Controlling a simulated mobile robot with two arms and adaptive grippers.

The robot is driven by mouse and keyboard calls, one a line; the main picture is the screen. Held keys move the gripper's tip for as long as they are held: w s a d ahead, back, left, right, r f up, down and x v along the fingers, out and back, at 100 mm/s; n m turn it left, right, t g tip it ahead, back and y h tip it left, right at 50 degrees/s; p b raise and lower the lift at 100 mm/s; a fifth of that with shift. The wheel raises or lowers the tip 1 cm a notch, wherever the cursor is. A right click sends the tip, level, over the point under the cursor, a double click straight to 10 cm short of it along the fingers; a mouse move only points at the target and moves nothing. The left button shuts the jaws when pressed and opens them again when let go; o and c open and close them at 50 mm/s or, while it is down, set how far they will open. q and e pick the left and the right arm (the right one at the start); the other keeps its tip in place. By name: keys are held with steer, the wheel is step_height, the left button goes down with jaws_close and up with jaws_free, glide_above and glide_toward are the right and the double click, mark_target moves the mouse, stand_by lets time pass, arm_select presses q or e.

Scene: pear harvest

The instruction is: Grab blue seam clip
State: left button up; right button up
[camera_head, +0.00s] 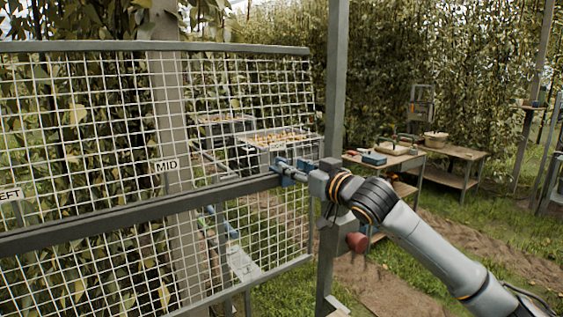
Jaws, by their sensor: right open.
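A small blue piece (286,169), which looks like the blue seam clip, sits at the right end of the grey mid rail of the wire mesh panel (90,110). My right gripper (297,172) reaches in from the right past the grey post, with its tip right at the blue piece. It is open. The gripper's fingers are small and partly overlap the blue piece, so I cannot tell whether they touch it. My left gripper is not in view.
The grey upright post (337,90) stands beside my right wrist. A red round thing (357,242) shows below the wrist. Behind the mesh is a grey crate of fruit (262,157). Wooden tables (450,152) stand at the back right, with open grass and dirt before them.

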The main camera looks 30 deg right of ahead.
mark_target(277, 158)
steer(key=w+p, duration=0.2)
steer(key=w, duration=0.1)
steer(key=w+r+p, duration=0.1)
steer(key=shift+w+a, duration=0.3)
steer(key=shift+w+a+f, duration=0.1)
steer(key=shift+w+f, duration=0.05)
steer(key=shift+w, duration=0.4)
steer(key=shift+w+a+f, duration=0.1)
steer(key=shift+w+f, duration=0.05)
steer(key=shift+w, duration=0.35)
steer(key=shift+w+f+p, duration=0.1)
steer(key=shift+w+p, duration=0.1)
steer(key=shift+p, duration=0.1)
steer(key=shift+s, duration=0.15)
steer(key=c, duration=0.6)
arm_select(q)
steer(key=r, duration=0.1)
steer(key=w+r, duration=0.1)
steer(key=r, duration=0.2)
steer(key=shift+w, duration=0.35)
arm_select(e)
jaws_close()
